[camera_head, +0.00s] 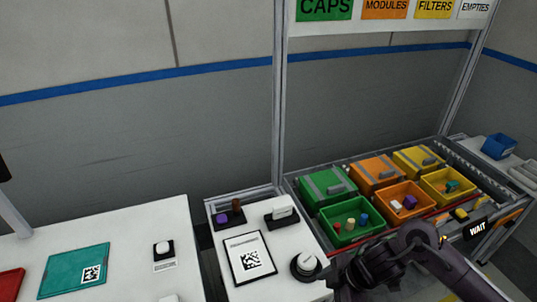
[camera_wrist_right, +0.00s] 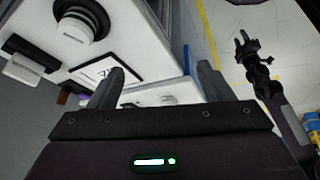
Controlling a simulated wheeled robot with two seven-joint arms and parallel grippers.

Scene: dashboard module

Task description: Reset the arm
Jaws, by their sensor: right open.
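My right arm (camera_head: 425,255) reaches in from the lower right in the head view. Its hand is low beside the front right of the small white table, and its fingertips are hard to make out there. In the right wrist view my right gripper (camera_wrist_right: 158,88) has its two fingers wide apart with nothing between them. A dark arm, apparently my left, stands over the floor in that view; its gripper (camera_wrist_right: 246,46) is small, and its jaw state is unclear. My left gripper is not visible in the head view.
The small table holds a round knob device (camera_head: 306,265), a coded sheet (camera_head: 249,258), and a white block (camera_head: 281,211). Green (camera_head: 351,220), orange (camera_head: 403,198) and yellow bins sit on the rack to the right. A left table carries a teal mat (camera_head: 76,270).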

